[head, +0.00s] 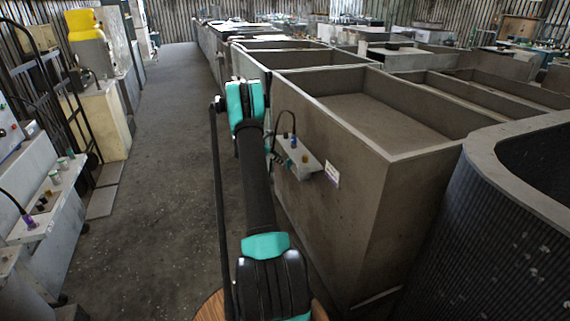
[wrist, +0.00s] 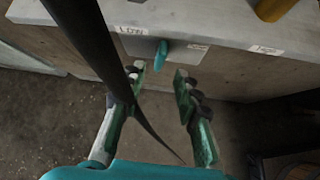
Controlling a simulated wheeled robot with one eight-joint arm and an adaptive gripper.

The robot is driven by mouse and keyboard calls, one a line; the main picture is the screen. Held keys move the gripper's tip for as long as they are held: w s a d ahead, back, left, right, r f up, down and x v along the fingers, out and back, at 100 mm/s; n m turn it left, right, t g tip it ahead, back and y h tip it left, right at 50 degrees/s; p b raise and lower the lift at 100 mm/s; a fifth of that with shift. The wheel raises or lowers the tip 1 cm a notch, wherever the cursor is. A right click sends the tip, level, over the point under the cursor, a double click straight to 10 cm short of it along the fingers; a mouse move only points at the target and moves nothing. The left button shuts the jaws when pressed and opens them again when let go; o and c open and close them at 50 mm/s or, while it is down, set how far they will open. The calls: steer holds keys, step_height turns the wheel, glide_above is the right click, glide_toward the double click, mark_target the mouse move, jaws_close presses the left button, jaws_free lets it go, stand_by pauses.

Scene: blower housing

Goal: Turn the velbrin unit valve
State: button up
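In the wrist view, a small teal valve handle (wrist: 161,54) sticks out from the front of a grey unit (wrist: 225,42), beside a label reading "LOW". My gripper (wrist: 160,70) is open, one finger on each side of the handle's lower end in the picture. A gap shows on both sides; I cannot tell how deep the handle sits between the fingers. In the head view, a light grey unit (head: 310,165) is mounted on the side of a concrete bin.
A yellow-brown cylinder (wrist: 273,9) stands on top. The concrete bin (head: 330,225) and a ribbed dark tank (head: 500,230) are at right. The aisle floor (head: 165,140) is clear.

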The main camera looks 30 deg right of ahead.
steer(key=shift+v, duration=2.2)
steer(key=s+a+r+m+t+y, duration=0.1)
steer(key=s+a+r+m, duration=0.1)
steer(key=s+a+r, duration=0.45)
steer(key=s+a+r+m+t+y, duration=0.1)
steer(key=s+a+m+y, duration=0.2)
steer(key=a, duration=0.7)
steer(key=s+a+r+m+t, duration=0.1)
steer(key=s+a+r+m, duration=0.1)
steer(key=s+a+r, duration=0.35)
steer(key=s+a+f+m+t+y, duration=0.1)
steer(key=s+a+f+m+y, duration=0.1)
steer(key=s+a, duration=0.8)
steer(key=s+a+f+m+t+y, duration=0.1)
steer(key=s+a+m, duration=0.4)
steer(key=s+a, duration=0.5)
steer(key=s+f+y, duration=0.1)
steer(key=s+y, duration=0.1)
steer(key=s, duration=0.4)
steer(key=shift+a+f+m, duration=0.2)
steer(key=shift+f+m, duration=0.1)
steer(key=shift+f, duration=0.1)
